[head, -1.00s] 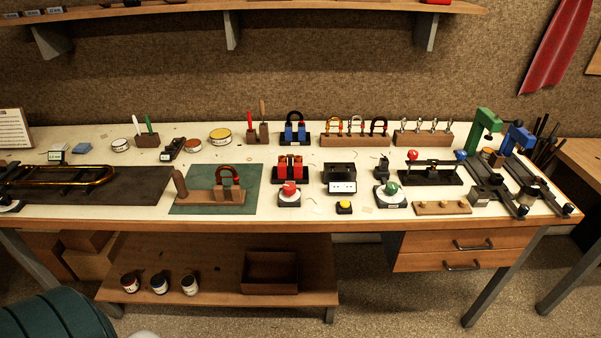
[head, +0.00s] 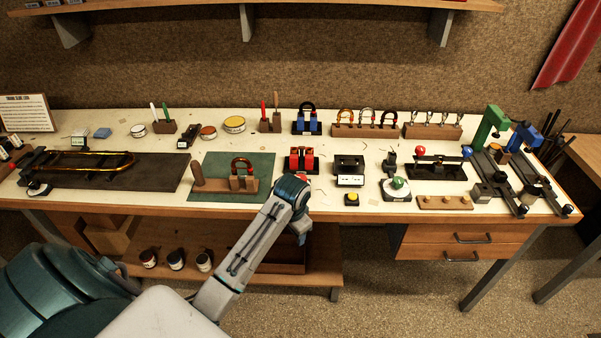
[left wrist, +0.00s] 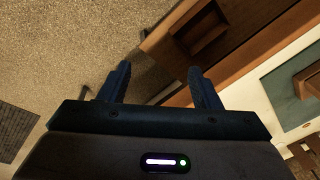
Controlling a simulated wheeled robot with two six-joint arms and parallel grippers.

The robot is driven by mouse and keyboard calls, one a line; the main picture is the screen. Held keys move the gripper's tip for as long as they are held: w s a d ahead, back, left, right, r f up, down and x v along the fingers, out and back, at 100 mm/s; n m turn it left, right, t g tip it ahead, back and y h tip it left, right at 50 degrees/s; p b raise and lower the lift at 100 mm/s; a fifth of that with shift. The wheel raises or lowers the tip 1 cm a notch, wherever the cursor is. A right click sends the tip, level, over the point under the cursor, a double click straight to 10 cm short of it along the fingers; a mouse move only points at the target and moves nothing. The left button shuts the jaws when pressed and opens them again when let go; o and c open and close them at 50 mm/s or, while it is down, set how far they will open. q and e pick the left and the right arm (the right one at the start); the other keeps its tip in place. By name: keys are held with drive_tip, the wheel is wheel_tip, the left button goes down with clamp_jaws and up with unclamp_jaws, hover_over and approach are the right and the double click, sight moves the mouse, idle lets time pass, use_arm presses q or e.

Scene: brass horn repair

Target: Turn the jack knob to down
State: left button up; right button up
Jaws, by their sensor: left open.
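A green round knob (head: 397,184) sits on a white dial plate in front of a small black stand (head: 390,161) on the bench. A second dial with a red knob, in front of the red blocks (head: 301,159), is now hidden behind my left arm. I cannot tell for sure which knob is the jack knob. My left gripper (head: 301,238) hangs at the bench's front edge, left of the green knob and apart from it. In the left wrist view my left gripper (left wrist: 160,80) is open and empty, pointing over the floor and shelf. My right gripper is not in view.
The bench's front edge (head: 350,211) lies close to my left arm. A yellow button (head: 352,199), a black box (head: 349,171) and a wooden block with pegs (head: 444,202) stand near the dial. A green mat (head: 215,165) is at left. A lower shelf (head: 222,283) holds jars.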

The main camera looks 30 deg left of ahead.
use_arm(q)
drive_tip(key=shift+m+g, duration=0.3)
drive_tip(key=shift+g, duration=0.2)
drive_tip(key=w+a+r, duration=0.1)
drive_tip(key=w+r, duration=0.1)
drive_tip(key=w, duration=0.1)
drive_tip(key=w+a+r, duration=0.2)
drive_tip(key=w, duration=0.2)
drive_tip(key=w+a+r, duration=0.1)
drive_tip(key=w+r, duration=0.2)
drive_tip(key=shift+w+a+r, duration=0.1)
drive_tip(key=shift+w+a, duration=0.15)
drive_tip(key=shift+a, duration=0.1)
drive_tip(key=w+a+r+h, duration=0.1)
drive_tip(key=w+a+r, duration=0.2)
drive_tip(key=w+r, duration=0.4)
drive_tip(key=shift+g, duration=0.3)
drive_tip(key=f+p, duration=0.1)
drive_tip(key=f, duration=0.1)
drive_tip(key=s+f, duration=0.1)
drive_tip(key=f, duration=0.2)
drive_tip(key=f+p, duration=0.1)
drive_tip(key=f, duration=0.2)
drive_tip(key=shift+s+a+f+p, duration=0.15)
drive_tip(key=shift+a+f+p, duration=0.05)
drive_tip(key=shift+p, duration=0.1)
drive_tip(key=shift+f, duration=0.55)
drive_tip(key=c, duration=1)
